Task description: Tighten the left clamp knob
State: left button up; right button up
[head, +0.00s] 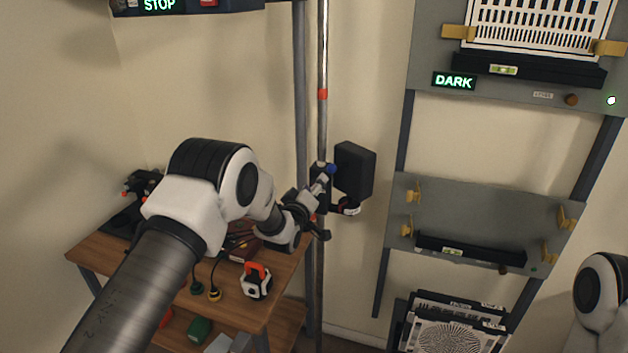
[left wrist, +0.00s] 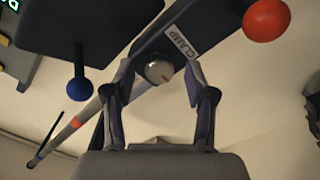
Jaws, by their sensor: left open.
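The clamp knob (left wrist: 160,71), a round silver-grey knob with a red mark, shows in the left wrist view beside a white CLAMP label (left wrist: 182,47) on a dark bar. My left gripper (left wrist: 158,84) is open, its two fingers spread on either side of the knob. I see gaps between the fingers and the knob in that view; contact in depth cannot be told. In the head view my left gripper (head: 319,207) is at the upright pole (head: 322,130), just below and left of a black box (head: 354,170). The knob is not clear there. My right gripper is out of view.
A blue ball knob (left wrist: 79,88) and a red ball (left wrist: 266,19) flank the clamp. A wooden bench (head: 120,256) with tools stands left below my arm. A grey rack (head: 490,205) with yellow brackets stands to the right.

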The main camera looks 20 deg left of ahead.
pick_arm(q)
jog(key=shift+w, duration=0.1)
grip_shut()
